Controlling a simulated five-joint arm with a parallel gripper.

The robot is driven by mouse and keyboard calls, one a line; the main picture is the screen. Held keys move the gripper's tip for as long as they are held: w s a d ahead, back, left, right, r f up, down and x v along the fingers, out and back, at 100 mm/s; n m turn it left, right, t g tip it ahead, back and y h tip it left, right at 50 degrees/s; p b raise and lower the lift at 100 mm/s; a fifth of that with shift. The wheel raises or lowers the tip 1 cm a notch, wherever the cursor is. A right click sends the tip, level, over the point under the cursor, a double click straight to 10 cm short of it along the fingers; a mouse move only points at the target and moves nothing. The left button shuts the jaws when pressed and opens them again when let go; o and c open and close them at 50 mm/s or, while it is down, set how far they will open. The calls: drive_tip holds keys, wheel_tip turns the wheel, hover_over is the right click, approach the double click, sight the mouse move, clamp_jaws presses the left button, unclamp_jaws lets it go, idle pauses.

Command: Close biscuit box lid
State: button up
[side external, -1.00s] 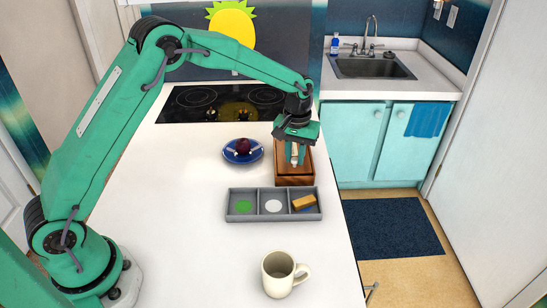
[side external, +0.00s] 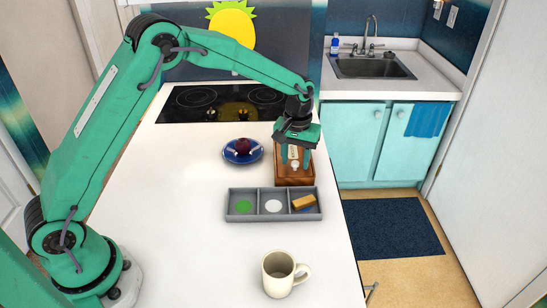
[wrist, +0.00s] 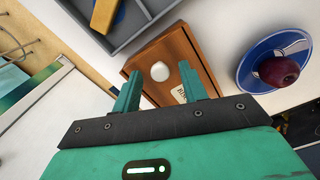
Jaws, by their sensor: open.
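The biscuit box (side external: 294,180) is a brown wooden box near the right edge of the white counter. In the side view my gripper (side external: 294,157) hides the back of the box.
A grey three-part tray (side external: 257,217) with a tan block (side external: 304,202) stands in front of the box. A blue plate (side external: 230,156) with a dark red fruit (side external: 243,146) is to the left. A cream mug (side external: 277,274) stands nearer. The counter's left middle is clear.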

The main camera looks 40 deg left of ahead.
wheel_tip(320, 180, up, 7)
drive_tip(key=shift+r, duration=0.45)
idle(0.3)
drive_tip(key=s+a+r+m+t, duration=0.1)
drive_tip(key=s+a+r, duration=0.1)
drive_tip(key=s+r, duration=0.45)
drive_tip(key=s+a+r+m+t, duration=0.1)
drive_tip(key=s+a+r+t, duration=0.15)
drive_tip(key=s+r, duration=0.4)
drive_tip(key=s+a+f+m+t, duration=0.1)
drive_tip(key=s, duration=0.8)
drive_tip(key=s+a+f+m+t, duration=0.1)
drive_tip(key=s+a, duration=0.1)
drive_tip(key=s, duration=0.7)
drive_tip(key=shift+m, duration=0.3)
